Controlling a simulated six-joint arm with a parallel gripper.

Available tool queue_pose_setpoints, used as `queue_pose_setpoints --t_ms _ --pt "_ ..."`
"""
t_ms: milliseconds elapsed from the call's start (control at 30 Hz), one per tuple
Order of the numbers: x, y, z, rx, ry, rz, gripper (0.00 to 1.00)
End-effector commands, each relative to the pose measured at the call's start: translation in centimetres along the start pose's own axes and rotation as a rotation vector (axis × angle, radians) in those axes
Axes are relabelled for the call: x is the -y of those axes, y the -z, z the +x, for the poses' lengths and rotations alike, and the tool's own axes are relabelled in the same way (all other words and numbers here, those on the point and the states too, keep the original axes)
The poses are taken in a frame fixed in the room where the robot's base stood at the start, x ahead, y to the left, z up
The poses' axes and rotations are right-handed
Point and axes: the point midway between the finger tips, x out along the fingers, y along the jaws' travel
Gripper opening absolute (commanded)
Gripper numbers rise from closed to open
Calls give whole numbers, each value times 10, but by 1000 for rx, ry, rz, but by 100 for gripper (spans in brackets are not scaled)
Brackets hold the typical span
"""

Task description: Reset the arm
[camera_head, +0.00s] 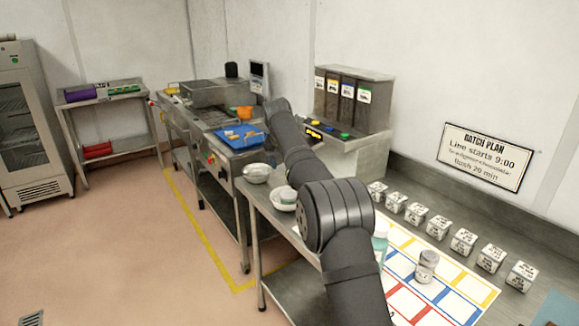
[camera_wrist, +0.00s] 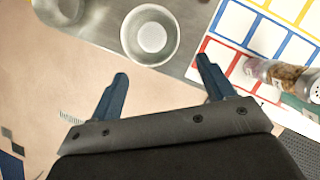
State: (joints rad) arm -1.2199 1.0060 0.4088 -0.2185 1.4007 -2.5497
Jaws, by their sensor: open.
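My gripper (camera_wrist: 160,92) shows in the wrist view with its two blue fingers spread apart and nothing between them. It points down over the table edge, with the floor below. In the head view my dark arm crosses the middle of the picture, and the gripper itself cannot be made out there. A white bowl (camera_wrist: 151,36) lies beyond the fingertips in the wrist view. A jar (camera_wrist: 285,78) lies to the right of the right finger, over the coloured grid mat (camera_wrist: 236,24).
In the head view, several labelled white cubes (camera_head: 463,241) stand in a row along the wall side of the table. A metal bowl (camera_head: 257,173) stands at the table's far end. A dispenser (camera_head: 352,97) and a blue tray (camera_head: 241,136) are beyond. Open floor (camera_head: 120,240) lies left.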

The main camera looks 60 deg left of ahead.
Motion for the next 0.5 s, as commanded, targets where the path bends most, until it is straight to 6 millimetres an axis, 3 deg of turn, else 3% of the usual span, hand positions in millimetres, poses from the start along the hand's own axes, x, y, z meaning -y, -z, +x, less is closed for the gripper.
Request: queue_pose_setpoints --t_ms 233,500 --pt "0 0 15 -1 1 0 75" --pt "0 1 66 -3 1 0 75"
